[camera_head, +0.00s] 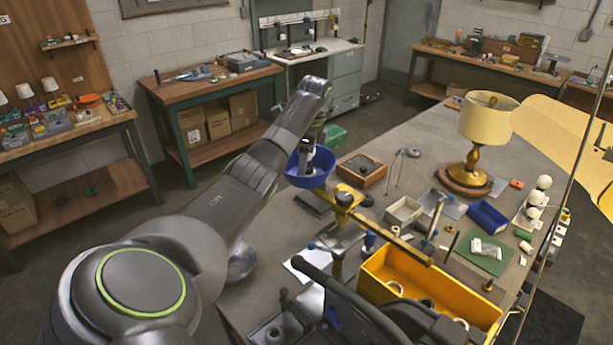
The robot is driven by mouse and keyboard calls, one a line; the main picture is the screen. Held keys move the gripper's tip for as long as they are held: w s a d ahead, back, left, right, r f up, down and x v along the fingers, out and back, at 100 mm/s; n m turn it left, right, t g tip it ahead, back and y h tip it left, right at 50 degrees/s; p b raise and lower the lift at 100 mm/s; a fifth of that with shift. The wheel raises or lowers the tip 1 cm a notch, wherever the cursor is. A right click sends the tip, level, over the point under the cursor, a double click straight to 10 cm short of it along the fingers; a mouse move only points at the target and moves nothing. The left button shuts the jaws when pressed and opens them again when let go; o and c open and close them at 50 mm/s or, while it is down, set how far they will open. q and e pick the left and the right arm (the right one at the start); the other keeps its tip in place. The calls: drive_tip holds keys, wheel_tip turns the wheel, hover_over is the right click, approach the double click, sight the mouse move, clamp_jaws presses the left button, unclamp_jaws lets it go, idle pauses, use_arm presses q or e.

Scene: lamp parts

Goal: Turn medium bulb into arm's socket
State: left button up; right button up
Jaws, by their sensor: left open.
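Round white bulbs (536,198) stand in a pale holder at the right of the workbench; I cannot tell for sure which is the medium one. A brass bar (395,238) on an upright post runs across the middle of the bench and may be the lamp's arm; I cannot make out its socket. My left gripper (308,165) is open at the far end of my left arm, over or in front of a blue bowl (297,179), left of the brass bar and far from the bulbs. Its fingertips are small and partly unclear. My right gripper does not show.
A yellow bin (443,284) with rings stands at the bench front. A brass lamp with a cream shade (487,121) stands at the back. A wooden box (361,169), white tray (403,212), blue tray (487,217) and green mat (478,252) crowd the bench. Dark shapes block the lower middle.

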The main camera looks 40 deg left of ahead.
use_arm(q)
drive_tip(key=n, duration=0.3)
drive_tip(key=shift+n, duration=0.3)
drive_tip(key=n, duration=0.3)
drive_tip(key=shift+n+h, duration=0.3)
drive_tip(key=shift+n, duration=0.1)
drive_tip(key=n, duration=0.3)
drive_tip(key=shift+d+n+g+h, duration=0.1)
drive_tip(key=shift+n+g+h, duration=0.2)
drive_tip(key=shift+n, duration=0.1)
drive_tip(key=n, duration=0.3)
drive_tip(key=shift+c, duration=0.5)
drive_tip(key=c, duration=0.6)
drive_tip(key=m, duration=0.4)
drive_tip(key=shift+m, duration=1.3)
